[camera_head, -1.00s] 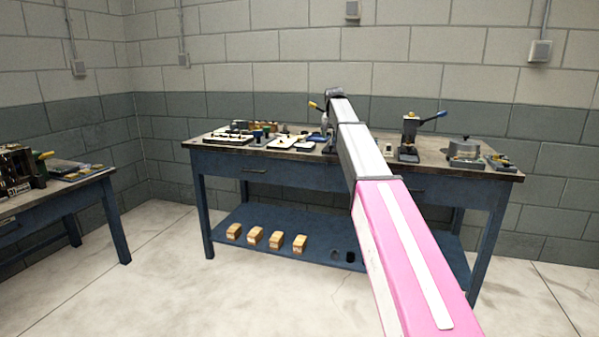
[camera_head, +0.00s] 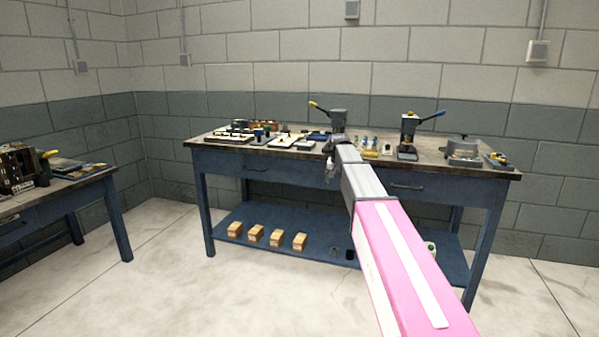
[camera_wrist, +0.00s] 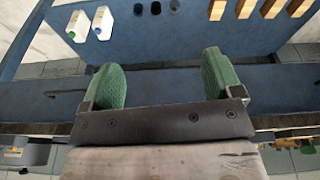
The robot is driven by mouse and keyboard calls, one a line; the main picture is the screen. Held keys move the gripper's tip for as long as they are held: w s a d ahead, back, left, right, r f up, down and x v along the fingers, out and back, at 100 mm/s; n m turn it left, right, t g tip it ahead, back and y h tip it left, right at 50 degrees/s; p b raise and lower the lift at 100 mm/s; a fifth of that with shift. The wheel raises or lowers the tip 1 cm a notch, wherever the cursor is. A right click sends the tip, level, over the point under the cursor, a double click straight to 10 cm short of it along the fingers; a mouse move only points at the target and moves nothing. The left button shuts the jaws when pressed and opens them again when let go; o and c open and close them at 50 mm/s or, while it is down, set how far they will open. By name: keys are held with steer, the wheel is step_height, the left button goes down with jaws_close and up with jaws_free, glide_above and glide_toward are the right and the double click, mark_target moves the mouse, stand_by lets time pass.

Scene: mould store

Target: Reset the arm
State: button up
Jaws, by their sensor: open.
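My pink and grey arm reaches from the lower right of the head view toward the front of the workbench. My gripper (camera_head: 330,170) is at its end, small and partly hidden by the arm, in front of the bench's front edge. In the wrist view my gripper (camera_wrist: 160,78) shows its two green-padded fingers wide apart with nothing between them. The blue bench front and lower shelf (camera_wrist: 190,45) lie beyond the fingers.
The workbench (camera_head: 225,148) carries hand presses (camera_head: 408,135), a round metal pot (camera_head: 464,146) and trays. Its lower shelf holds several wooden blocks (camera_head: 276,238) and, in the wrist view, white bottles (camera_wrist: 102,22). Another table (camera_head: 75,188) stands left. Floor between is clear.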

steer(key=s+f+n, duration=0.1)
steer(key=s+f, duration=0.8)
steer(key=s, duration=0.3)
steer(key=s+d+f+g, duration=0.1)
steer(key=s+f, duration=0.8)
steer(key=s, duration=0.3)
steer(key=s+d+f+n+g, duration=0.1)
steer(key=s+f, duration=0.8)
steer(key=s, duration=0.4)
steer(key=shift+f+n+y, duration=0.3)
steer(key=shift+f+y, duration=0.05)
steer(key=shift+y, duration=0.05)
steer(key=shift+w+d, duration=0.1)
